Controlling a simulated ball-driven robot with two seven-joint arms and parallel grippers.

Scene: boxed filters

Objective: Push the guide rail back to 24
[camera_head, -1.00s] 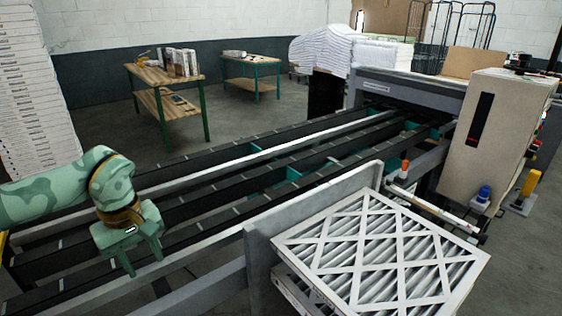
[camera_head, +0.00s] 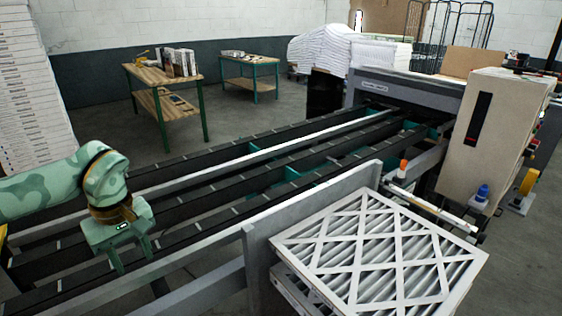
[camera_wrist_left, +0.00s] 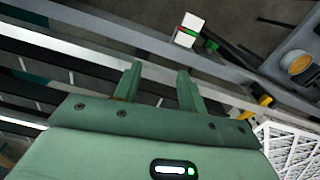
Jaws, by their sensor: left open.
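A long pale rail (camera_head: 275,152) runs lengthwise over the dark conveyor belts (camera_head: 200,193). A grey side rail with an upright plate (camera_head: 318,205) runs along the conveyor's near side. I cannot tell for sure which is the guide rail. A white scale strip (camera_head: 432,208) lies at the right, its numbers too small to read. An orange-topped knob (camera_head: 402,170) stands beside it. My left gripper (camera_head: 133,262) is open and empty, fingers down over the near-left conveyor. The left wrist view shows both its fingers (camera_wrist_left: 160,72) apart with nothing between. My right gripper is out of view.
A stack of pleated filters (camera_head: 380,250) stands at the near right. A beige control cabinet (camera_head: 490,135) rises at the right, with a blue knob (camera_head: 482,192) in front. Tall stacked boxes (camera_head: 35,95) stand at the far left. Two wooden tables stand behind on open floor.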

